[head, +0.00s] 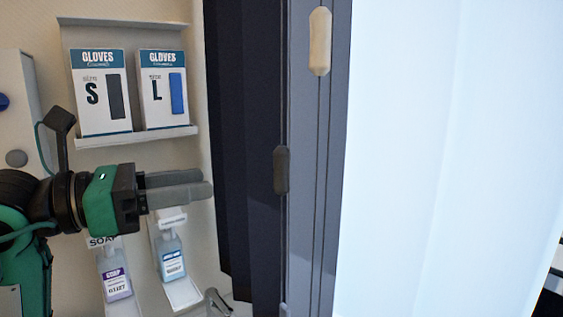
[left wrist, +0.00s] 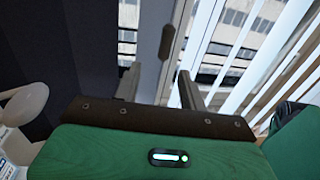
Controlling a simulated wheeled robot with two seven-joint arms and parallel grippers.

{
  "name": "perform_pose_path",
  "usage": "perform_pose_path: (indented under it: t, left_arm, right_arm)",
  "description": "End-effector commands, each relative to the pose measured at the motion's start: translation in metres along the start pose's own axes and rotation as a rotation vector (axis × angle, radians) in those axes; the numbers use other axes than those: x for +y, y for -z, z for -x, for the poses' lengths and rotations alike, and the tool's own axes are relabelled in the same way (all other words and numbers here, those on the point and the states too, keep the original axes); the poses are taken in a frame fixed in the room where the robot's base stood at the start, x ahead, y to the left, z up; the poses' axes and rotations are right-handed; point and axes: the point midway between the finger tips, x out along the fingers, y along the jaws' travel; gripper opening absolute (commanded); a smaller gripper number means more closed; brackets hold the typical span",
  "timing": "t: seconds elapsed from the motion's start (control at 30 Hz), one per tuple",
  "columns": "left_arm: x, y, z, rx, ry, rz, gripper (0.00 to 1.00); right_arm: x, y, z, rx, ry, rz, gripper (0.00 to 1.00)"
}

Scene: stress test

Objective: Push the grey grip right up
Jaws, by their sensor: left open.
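The grey grip (head: 281,170) is a small dark upright handle on the grey vertical window frame, near the middle of the head view. It also shows in the left wrist view (left wrist: 166,42), beyond the fingers. My left gripper (head: 208,184) is to the left of the grip in the head view, apart from it and roughly level with its lower end. Its fingers point right, open and empty. In the left wrist view the open fingers (left wrist: 158,84) lie on either side below the grip. My right gripper is not in view.
A beige grip (head: 320,41) sits higher on the frame to the right. A dark pleated curtain (head: 240,130) hangs left of the frame; a bright pale panel (head: 450,150) fills the right. Glove boxes (head: 103,92) and soap bottles (head: 114,272) stand on wall shelves by my left arm.

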Motion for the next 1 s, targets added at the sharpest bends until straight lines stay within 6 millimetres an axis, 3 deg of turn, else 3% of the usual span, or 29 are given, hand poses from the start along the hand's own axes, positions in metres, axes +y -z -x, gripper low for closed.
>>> perform_pose_path:
  t: [0.17,0.4,0.6,0.77,1.0]
  left_arm:
    - [-0.001,-0.003,-0.02,0.0,0.004,0.002,0.42]
    - [-0.001,-0.005,-0.07,0.0,0.005,0.004,0.42]
    - [-0.001,-0.004,-0.108,0.0,0.004,0.004,0.42]
    - [0.0,-0.003,-0.128,0.0,0.002,0.002,0.42]
    - [0.0,0.0,-0.137,0.0,0.001,0.0,0.42]
  right_arm:
    - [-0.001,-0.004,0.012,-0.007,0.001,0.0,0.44]
    - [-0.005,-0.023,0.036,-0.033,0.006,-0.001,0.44]
    - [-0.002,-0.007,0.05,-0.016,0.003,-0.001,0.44]
    - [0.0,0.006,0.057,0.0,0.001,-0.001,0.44]
    - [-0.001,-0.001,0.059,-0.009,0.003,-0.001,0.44]
